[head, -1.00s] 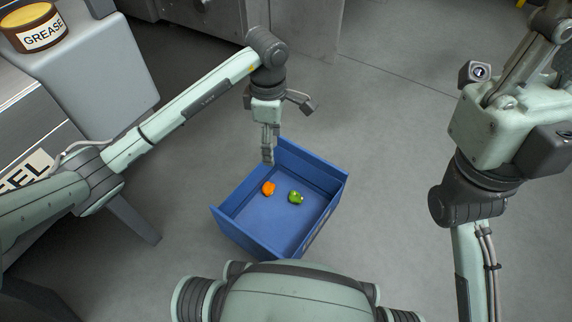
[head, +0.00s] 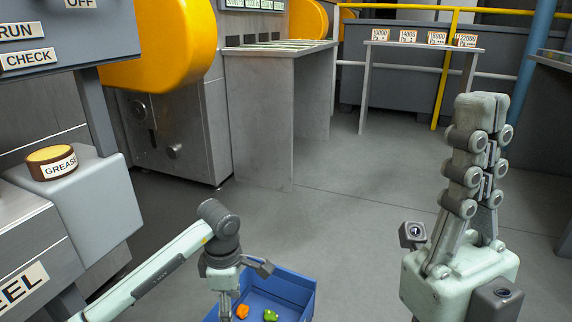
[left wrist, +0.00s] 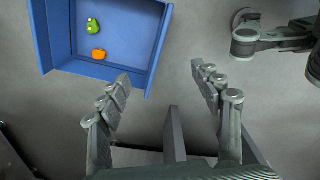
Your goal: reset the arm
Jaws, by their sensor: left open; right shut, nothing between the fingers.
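My left arm comes in from the left in the head view, with its gripper (head: 226,304) low at the left side of the blue crate, cut by the bottom edge. The left wrist view shows this gripper (left wrist: 160,76) open and empty, its fingers apart over bare floor beside the crate wall. My right gripper (head: 482,105) stands upright at the right of the head view, fingers pointing up, shut with nothing between them. The blue crate (head: 290,283) holds an orange item (head: 242,311) and a green item (head: 270,315). Both also show in the left wrist view.
A grease tin (head: 52,163) stands on a grey ledge (head: 92,205) at the left, close to my left arm. A grey table (head: 262,120) and a yellow railing (head: 445,70) stand further back. The middle floor is clear.

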